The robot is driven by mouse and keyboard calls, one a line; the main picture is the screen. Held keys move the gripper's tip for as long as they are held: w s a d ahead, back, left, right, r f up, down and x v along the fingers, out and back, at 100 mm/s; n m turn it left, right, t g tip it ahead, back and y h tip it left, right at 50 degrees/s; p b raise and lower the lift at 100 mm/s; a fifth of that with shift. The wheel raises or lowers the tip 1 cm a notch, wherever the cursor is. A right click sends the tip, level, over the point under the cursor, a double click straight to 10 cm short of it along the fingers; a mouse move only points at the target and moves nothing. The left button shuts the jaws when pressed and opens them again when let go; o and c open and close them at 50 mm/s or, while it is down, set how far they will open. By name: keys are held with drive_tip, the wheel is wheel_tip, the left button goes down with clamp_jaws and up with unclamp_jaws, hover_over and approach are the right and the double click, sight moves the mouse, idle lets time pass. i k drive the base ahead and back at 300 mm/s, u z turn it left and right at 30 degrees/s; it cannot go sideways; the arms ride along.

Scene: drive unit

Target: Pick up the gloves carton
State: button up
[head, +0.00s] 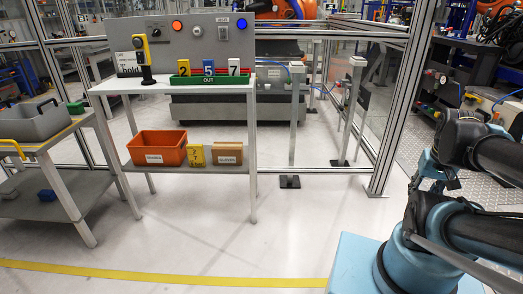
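The likely gloves carton is a small brown box (229,155) on the lower shelf of the white stand, at the right end of that shelf. It has a white label whose word is too small to read surely. It stands upright, just right of a yellow number block (195,155). Parts of my arm show at the right edge, well away from the carton. I cannot make out my gripper in this view.
An orange bin (158,148) shares the lower shelf. The upper shelf has a green OUT tray (209,80) with number blocks and a yellow-black device (143,55). A grey cart (46,158) stands left. Posts (294,120) stand right. The floor in front is clear.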

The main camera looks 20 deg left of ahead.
sight(223, 153)
drive_tip(key=z, duration=0.55)
drive_tip(key=i, duration=3.1)
drive_tip(key=u, duration=2.75)
